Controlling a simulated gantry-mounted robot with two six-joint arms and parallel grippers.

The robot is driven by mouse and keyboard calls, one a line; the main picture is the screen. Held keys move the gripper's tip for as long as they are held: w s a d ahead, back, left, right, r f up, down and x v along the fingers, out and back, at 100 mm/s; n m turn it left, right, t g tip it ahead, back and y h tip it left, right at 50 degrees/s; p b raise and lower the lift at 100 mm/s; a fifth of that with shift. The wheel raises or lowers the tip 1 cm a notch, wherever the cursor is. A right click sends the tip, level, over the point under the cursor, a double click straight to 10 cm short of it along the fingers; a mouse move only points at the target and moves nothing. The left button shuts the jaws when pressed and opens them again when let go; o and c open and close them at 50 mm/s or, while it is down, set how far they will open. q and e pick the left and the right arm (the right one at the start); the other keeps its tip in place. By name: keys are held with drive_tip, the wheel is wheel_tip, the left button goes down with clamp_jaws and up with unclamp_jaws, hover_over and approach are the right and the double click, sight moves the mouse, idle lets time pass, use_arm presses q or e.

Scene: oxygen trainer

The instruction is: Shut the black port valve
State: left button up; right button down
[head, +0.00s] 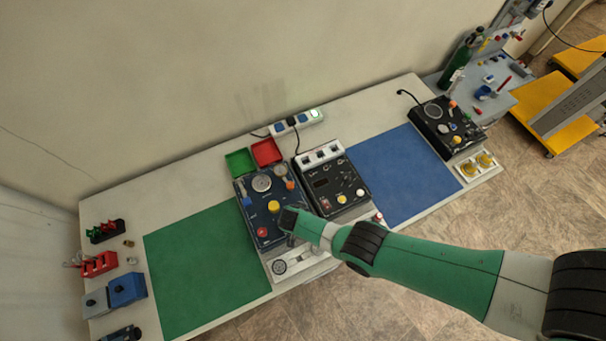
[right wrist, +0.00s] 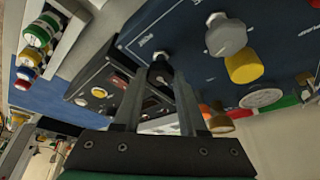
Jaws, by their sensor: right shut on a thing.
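The dark blue trainer panel (head: 244,187) lies at the middle of the bench in the head view. The black port valve (right wrist: 160,71) is a black knob on this panel in the right wrist view. My right gripper (head: 289,219) is at the panel's right front part, its fingers shut on the black knob, one on each side. In the head view the gripper hides the knob. The knob's exact turn angle cannot be told. My left gripper is not in view.
Green (head: 239,163) and red (head: 266,152) trays sit behind. A green mat (head: 200,262) and a blue mat (head: 408,172) leave clear room either side.

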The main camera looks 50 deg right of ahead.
idle(0.4)
drive_tip(key=shift+c, duration=2.3)
unclamp_jaws()
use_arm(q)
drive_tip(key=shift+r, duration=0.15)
use_arm(e)
drive_tip(key=shift+r, duration=0.1)
